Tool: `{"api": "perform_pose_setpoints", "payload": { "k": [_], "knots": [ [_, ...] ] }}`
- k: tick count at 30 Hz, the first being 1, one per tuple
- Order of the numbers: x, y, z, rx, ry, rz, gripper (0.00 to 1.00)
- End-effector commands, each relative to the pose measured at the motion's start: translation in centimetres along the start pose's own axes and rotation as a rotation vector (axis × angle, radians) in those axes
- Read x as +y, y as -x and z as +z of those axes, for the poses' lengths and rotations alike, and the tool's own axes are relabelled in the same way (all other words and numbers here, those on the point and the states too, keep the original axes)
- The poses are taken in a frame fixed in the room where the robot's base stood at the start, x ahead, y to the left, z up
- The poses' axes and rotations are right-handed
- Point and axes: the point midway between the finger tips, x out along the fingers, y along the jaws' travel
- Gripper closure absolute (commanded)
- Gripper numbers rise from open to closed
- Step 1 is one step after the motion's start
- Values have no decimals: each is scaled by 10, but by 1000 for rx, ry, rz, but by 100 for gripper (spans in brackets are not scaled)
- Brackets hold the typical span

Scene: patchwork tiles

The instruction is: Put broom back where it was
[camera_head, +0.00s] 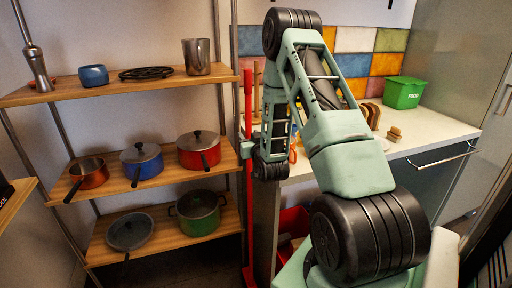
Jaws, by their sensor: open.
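The broom is a red upright pole (248,205) in the gap between the wooden shelf and the kitchen counter. Its lower end widens near the floor at the bottom of the view. My gripper (246,148) is at the broom's handle, at about the height of the middle shelf. It is open, and its small pale green fingers are beside or around the pole; I cannot tell whether they touch it. My wrist and arm cover part of the counter behind.
The shelf unit (130,93) on the left holds pots, pans and cups close to the broom. The counter (435,134) on the right carries a green bin (404,94) and bread. A red container (291,222) is low beside the counter. The wall stands behind.

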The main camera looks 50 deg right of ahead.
Motion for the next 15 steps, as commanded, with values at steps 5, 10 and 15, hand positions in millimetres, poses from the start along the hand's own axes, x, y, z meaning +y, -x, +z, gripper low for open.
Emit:
{"api": "perform_pose_setpoints", "payload": {
  "k": [5, 10, 15],
  "knots": [
    [-1, 39, 4, -3, 0, -1, 57],
    [0, 71, 4, -3, 1, -1, 57],
    [0, 79, -4, -6, 0, 0, 57]
  ]
}}
